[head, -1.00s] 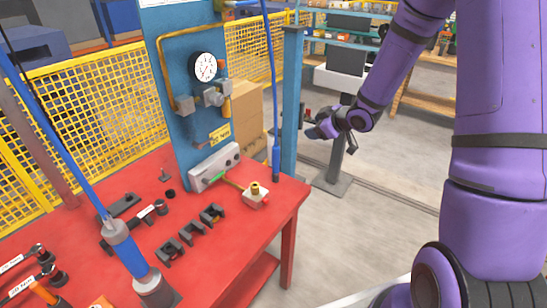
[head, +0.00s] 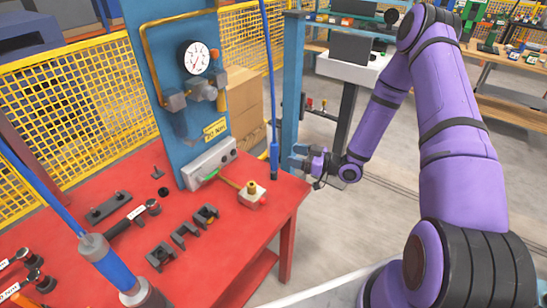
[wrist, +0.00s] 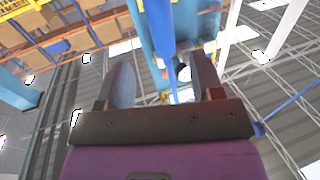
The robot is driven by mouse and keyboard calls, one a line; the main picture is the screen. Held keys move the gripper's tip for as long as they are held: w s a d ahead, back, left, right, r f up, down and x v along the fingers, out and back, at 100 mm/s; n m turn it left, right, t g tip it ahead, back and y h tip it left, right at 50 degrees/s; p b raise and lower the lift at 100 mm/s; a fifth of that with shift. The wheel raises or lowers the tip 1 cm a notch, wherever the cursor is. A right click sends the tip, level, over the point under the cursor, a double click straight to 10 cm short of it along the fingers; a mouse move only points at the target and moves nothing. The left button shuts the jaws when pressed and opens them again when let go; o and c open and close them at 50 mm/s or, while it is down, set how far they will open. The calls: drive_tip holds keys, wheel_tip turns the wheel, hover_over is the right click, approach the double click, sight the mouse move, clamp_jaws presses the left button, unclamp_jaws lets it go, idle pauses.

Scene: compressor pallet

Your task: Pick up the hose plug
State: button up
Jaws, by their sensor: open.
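The hose plug (head: 274,154) is a slim blue fitting with a dark lower end, hanging upright on a blue hose by the right edge of the red table. My gripper (head: 291,160) is just right of the plug in the head view, with its fingers pointing left toward it. A small gap seems to remain, though depth is hard to judge. In the wrist view my gripper (wrist: 165,85) is open, its two grey fingers well apart with nothing clearly held. Blue shapes show beyond the fingers there, but I cannot tell the plug among them.
The blue post (head: 292,85) stands close behind my gripper. The blue panel with a gauge (head: 194,57) is left of the plug. The floor right of the table is clear.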

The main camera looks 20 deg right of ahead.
sight(274, 161)
drive_tip(key=x, duration=0.9)
drive_tip(key=shift+a, duration=0.3)
drive_tip(key=shift+r, duration=0.2)
drive_tip(key=c, duration=1.1)
